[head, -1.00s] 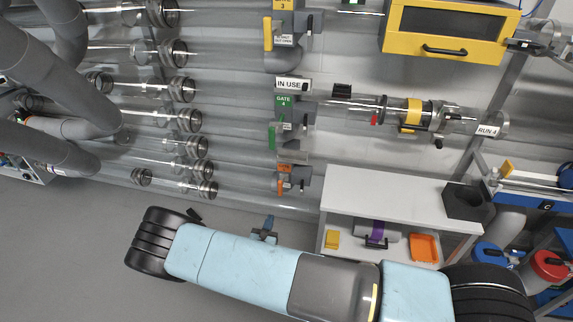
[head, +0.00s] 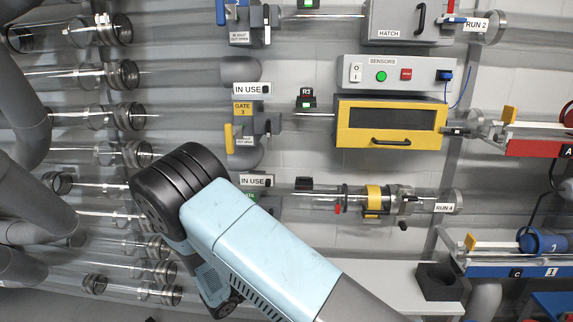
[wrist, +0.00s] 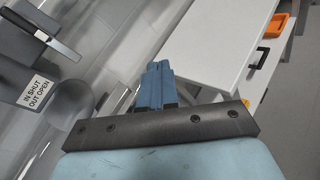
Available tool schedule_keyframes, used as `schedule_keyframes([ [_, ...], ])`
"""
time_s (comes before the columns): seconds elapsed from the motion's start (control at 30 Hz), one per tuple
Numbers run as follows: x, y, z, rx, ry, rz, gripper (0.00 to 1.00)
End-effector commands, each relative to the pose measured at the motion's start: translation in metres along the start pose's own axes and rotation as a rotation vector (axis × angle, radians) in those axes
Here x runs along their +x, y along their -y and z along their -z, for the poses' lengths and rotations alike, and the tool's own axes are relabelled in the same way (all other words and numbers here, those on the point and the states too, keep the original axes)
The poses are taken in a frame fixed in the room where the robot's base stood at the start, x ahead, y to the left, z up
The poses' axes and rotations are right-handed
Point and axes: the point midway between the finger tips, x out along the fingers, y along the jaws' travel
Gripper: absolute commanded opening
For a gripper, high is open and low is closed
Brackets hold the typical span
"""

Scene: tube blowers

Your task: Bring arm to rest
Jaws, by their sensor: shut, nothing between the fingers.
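My gripper (wrist: 155,85) shows in the wrist view as blue fingers close together, shut and empty, in front of a dark bracket. It is apart from the white bench and the clear tubes around it. In the head view my light blue arm rises from the bottom right to a black joint left of centre, in front of the tube wall. The gripper's fingers cannot be made out in the head view; the arm hides that area.
The white bench (head: 385,285) with a dark block (head: 440,281) is right of my arm. Clear tubes with metal collars (head: 125,75) line the left. The yellow-framed box (head: 390,122) and the run 4 tube (head: 375,199) are on the wall. A handle and labelled plate (wrist: 36,91) show at wrist left.

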Motion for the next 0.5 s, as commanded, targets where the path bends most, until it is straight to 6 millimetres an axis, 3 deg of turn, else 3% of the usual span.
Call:
schedule_keyframes([
  [0.1,0.011,-0.001,-0.037,0.085,-0.013,0.106,0.00],
  [0.5,0.034,0.012,-0.150,0.361,-0.071,0.427,0.00],
])
